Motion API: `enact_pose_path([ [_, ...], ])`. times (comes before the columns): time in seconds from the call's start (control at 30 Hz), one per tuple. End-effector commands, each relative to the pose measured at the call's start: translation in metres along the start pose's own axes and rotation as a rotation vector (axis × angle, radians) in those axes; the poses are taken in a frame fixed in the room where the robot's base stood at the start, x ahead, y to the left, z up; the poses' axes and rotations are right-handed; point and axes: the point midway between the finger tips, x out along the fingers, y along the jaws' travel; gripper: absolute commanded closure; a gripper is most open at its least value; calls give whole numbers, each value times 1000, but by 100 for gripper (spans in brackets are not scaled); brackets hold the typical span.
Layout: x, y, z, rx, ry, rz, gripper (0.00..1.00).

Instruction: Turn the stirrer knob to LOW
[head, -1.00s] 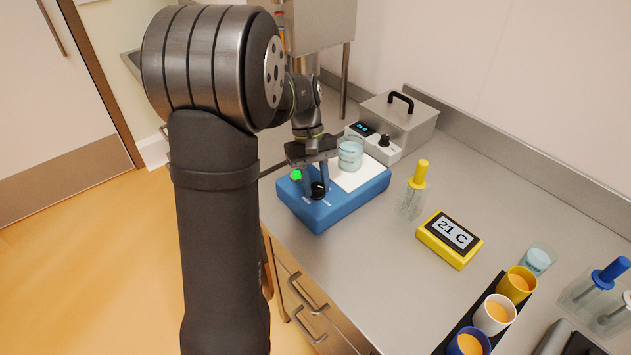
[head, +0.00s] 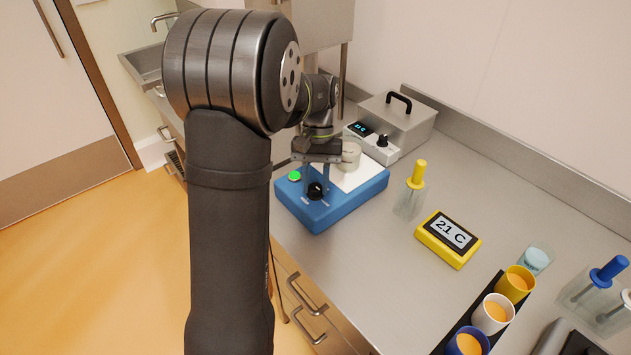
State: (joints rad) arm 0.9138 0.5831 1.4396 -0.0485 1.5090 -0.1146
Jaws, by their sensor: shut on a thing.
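The blue stirrer (head: 345,211) stands on the steel bench with a white top plate (head: 367,176). Its black stirrer knob (head: 316,191) is on the sloped front, with white markings around it too small to read. A green round light or button (head: 295,176) glows to the left of the knob. My gripper (head: 315,187) points down from above the stirrer's front, its fingers on either side of the knob and shut on it. A glass beaker (head: 351,155) stands on the white plate, partly hidden behind my gripper.
A metal bath (head: 410,120) with a digital display and its own black knob is behind. A yellow-handled tool in a clear holder (head: 410,200), a yellow thermometer reading 21 C (head: 448,239) and several cups (head: 492,313) stand right. Bench between is clear.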

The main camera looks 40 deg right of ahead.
Motion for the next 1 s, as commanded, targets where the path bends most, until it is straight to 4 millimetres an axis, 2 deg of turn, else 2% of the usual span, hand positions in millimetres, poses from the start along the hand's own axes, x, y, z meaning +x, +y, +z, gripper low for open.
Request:
enact_pose_path([
  [0.27,0,0,0,-1,2,0,93],
  [0.3,0,0,0,-1,2,0,67],
  [0.4,0,0,0,-1,2,0,49],
  [0.77,-5,0,0,-1,1,1,49],
  [0.87,-17,0,-1,-1,4,1,49],
  [1.0,-46,0,-1,-1,5,1,49],
])
